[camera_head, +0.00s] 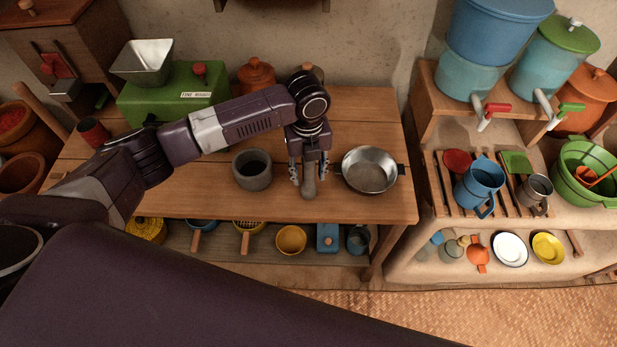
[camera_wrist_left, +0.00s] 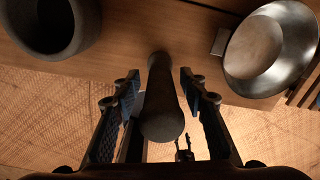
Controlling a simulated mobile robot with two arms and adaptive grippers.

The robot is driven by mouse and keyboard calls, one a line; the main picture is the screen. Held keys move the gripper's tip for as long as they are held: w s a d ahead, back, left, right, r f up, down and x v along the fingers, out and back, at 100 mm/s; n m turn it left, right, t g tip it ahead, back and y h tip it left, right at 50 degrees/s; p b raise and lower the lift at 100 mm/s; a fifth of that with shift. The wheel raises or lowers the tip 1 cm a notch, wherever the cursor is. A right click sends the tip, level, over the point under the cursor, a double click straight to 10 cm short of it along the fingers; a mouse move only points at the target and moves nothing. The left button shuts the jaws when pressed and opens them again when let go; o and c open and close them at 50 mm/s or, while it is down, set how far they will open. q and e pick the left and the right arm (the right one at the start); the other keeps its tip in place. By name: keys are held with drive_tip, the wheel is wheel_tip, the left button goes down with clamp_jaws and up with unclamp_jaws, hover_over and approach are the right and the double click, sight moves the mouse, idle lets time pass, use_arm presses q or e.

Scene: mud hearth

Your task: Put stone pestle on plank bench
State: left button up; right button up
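The stone pestle (camera_head: 309,184) is a grey rounded rod near the front edge of the plank bench (camera_head: 365,208). My left gripper (camera_head: 309,174) points down over it, with one finger on each side. In the left wrist view the pestle (camera_wrist_left: 162,100) lies between the two fingers (camera_wrist_left: 161,85), with narrow gaps beside it, so the gripper looks open around it. The pestle appears upright; whether its lower end touches the bench is unclear.
A grey stone mortar (camera_head: 252,178) stands left of the pestle and a metal pan (camera_head: 369,182) right of it, both close. A green box with a metal hopper (camera_head: 172,95) stands at the back left. Bench top is bare at the front left.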

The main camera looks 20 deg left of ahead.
use_arm(q)
wheel_tip(320, 180, up, 10)
drive_tip(key=shift+a+f+b, duration=0.1)
drive_tip(key=shift+f+b, duration=0.1)
drive_tip(key=shift+b, duration=0.35)
drive_tip(key=shift+s+f, duration=0.1)
drive_tip(key=shift+s, duration=0.05)
